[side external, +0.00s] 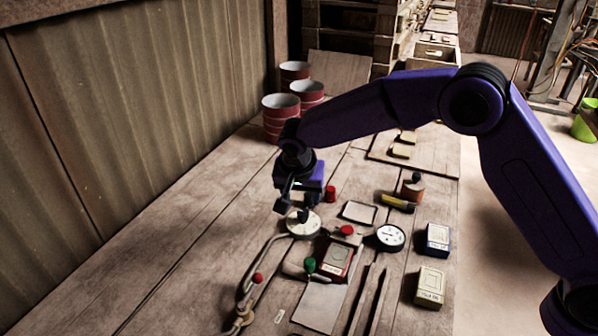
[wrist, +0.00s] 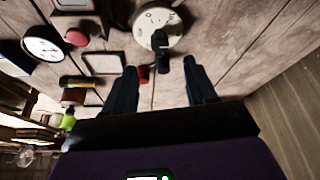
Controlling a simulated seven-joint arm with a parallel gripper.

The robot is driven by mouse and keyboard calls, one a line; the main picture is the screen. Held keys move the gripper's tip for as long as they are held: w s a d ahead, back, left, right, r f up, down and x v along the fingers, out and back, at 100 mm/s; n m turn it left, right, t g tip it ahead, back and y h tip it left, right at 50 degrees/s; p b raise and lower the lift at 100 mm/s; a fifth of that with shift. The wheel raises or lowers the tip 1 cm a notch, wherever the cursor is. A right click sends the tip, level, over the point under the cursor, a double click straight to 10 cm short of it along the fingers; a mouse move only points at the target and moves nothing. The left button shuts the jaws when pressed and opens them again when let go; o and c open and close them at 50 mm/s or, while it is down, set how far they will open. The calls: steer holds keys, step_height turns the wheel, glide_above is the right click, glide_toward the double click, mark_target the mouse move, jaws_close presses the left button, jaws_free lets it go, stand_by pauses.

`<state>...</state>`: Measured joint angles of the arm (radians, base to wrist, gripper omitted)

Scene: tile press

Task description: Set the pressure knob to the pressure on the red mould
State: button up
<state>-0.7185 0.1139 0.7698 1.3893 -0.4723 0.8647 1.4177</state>
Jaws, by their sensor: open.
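The pressure knob is a pale round dial (side external: 303,226) with a dark grip on top. In the wrist view the dial (wrist: 150,22) and its dark grip (wrist: 160,40) lie just beyond the fingertips, roughly centred between them. My gripper (side external: 293,210) is open and empty, tilted, just above and beside the dial; its two fingers (wrist: 161,66) are apart in the wrist view. I cannot tell whether a finger touches the knob. The red mould (side external: 338,260) lies on the bench to the right and nearer the camera; its markings are too small to read.
A round gauge (side external: 390,237), a dark blue mould (side external: 437,239) and a cream mould (side external: 430,286) stand to the right. A red-knobbed lever (side external: 257,279) and a green knob (side external: 310,264) are near the front. Red pots (side external: 281,118) stand behind. The left bench is clear.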

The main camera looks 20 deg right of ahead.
steer(key=v, duration=0.9)
steer(key=shift+r, duration=0.2)
steer(key=shift+s, duration=0.15)
steer(key=s+d+n+g+y, duration=0.1)
steer(key=s+d+n+g, duration=0.1)
steer(key=s+d+n, duration=0.7)
steer(key=s+d+f+n+g+y, duration=0.1)
steer(key=s+d+n, duration=0.8)
steer(key=s+d, duration=0.9)
steer(key=s, duration=0.7)
steer(key=shift+s+d+f+n+g+y, duration=0.3)
steer(key=shift+s+f+g, duration=0.05)
steer(key=shift+s+g, duration=0.05)
